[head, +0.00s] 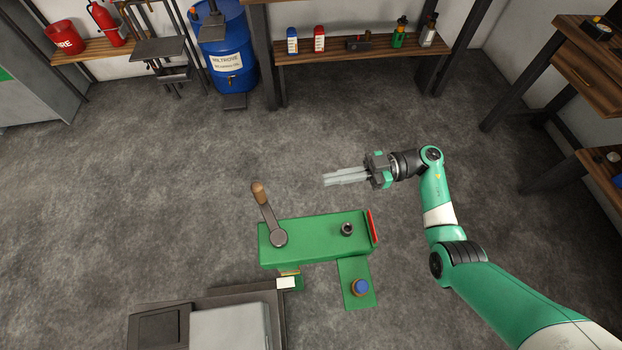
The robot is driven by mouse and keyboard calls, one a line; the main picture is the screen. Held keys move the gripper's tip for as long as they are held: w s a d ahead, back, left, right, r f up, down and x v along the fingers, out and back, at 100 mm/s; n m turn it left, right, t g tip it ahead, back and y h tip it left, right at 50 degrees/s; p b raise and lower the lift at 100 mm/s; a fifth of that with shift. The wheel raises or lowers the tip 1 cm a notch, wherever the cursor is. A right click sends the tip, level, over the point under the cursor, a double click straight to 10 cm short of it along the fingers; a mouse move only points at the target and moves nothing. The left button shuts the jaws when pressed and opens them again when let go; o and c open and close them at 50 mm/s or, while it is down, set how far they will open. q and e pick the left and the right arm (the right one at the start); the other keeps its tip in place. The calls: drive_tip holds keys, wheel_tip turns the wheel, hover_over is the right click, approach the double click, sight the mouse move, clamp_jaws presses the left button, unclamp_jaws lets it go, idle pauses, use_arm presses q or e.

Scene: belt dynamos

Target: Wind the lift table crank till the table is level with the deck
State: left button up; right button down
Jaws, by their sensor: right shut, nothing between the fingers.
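A crank (269,217) with a grey arm and a brown handle (258,193) sits on the left end of a green housing (315,228). The handle points up and slightly left in the head view. My right gripper (327,180) comes in from the right, its fingers shut and pointing left. It is apart from the handle, to the right of it and above the housing in the picture. My left gripper is not in view. A grey platform (228,326) shows at the bottom left; I cannot tell whether it is the lift table or the deck.
A black knob (347,229) and a red strip (372,227) are on the housing's right end. A blue button (361,287) is on a green plate below. Shelves (350,58), a blue barrel (225,50) and a wooden bench (585,70) stand farther back. The floor between is clear.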

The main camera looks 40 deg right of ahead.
sight(264, 192)
drive_tip(key=b+x, duration=0.2)
drive_tip(key=x, duration=1)
drive_tip(key=shift+a+b, duration=0.3)
drive_tip(key=shift+a, duration=0.05)
drive_tip(key=shift+w, duration=0.1)
